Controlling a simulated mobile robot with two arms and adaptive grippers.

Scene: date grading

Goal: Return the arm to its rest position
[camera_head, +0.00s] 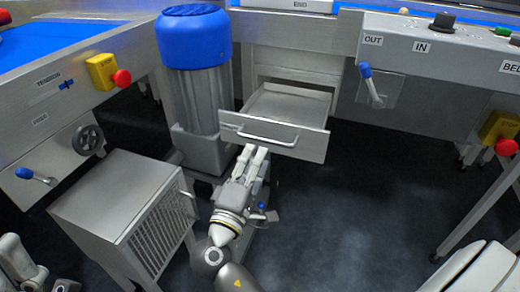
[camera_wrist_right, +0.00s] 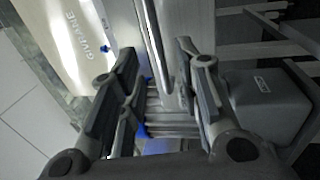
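My right gripper (camera_head: 254,158) is in front of the pulled-out drawer (camera_head: 312,144), just below and left of its bar handle (camera_head: 268,138). In the right wrist view the fingers of my right gripper (camera_wrist_right: 158,95) stand apart, with a clear gap and nothing held. A pale metal bar or edge shows beyond that gap; I cannot tell whether it touches a finger. My right arm reaches up from the bottom middle of the head view. Grey-white parts at the lower left corner look like my left arm; its finger state cannot be made out.
A blue-capped grey cylinder (camera_head: 195,80) stands left of the drawer. A grey vented cabinet (camera_head: 120,205) stands left of my right arm. Consoles with levers and red knobs flank both sides. Dark floor (camera_head: 365,205) is open to the right of my right arm.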

